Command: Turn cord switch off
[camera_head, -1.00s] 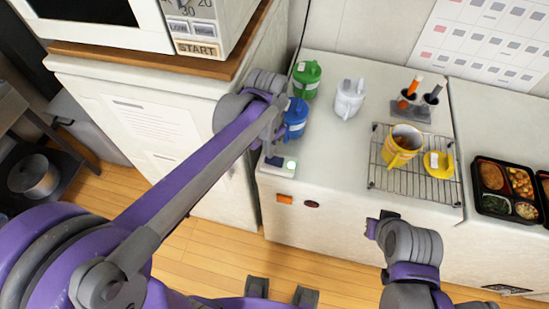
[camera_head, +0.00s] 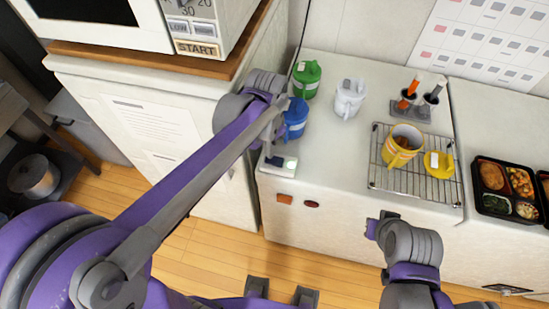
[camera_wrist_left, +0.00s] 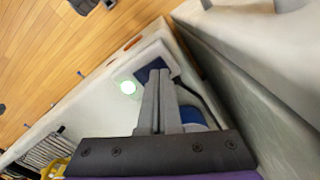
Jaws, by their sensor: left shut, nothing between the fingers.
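The cord switch (camera_head: 286,171) is a white block with a dark rocker and a lit green lamp, on the counter's front left corner. In the left wrist view the switch (camera_wrist_left: 115,72) shows its green lamp lit, beside the dark blue rocker (camera_wrist_left: 147,73). My left gripper (camera_head: 267,153) is shut and empty, its fingertips at the rocker's end of the switch. In the left wrist view the closed fingers (camera_wrist_left: 160,76) overlap the rocker and hide part of it; contact cannot be told. My right gripper (camera_head: 376,226) is in front of the counter, its fingers unclear.
A blue mug (camera_head: 294,119) stands close behind my left gripper, with a green mug (camera_head: 306,82) and a white mug (camera_head: 348,99) further back. A wire rack (camera_head: 412,186) holds a yellow mug (camera_head: 402,147). The cabinet (camera_head: 150,125) is at the left.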

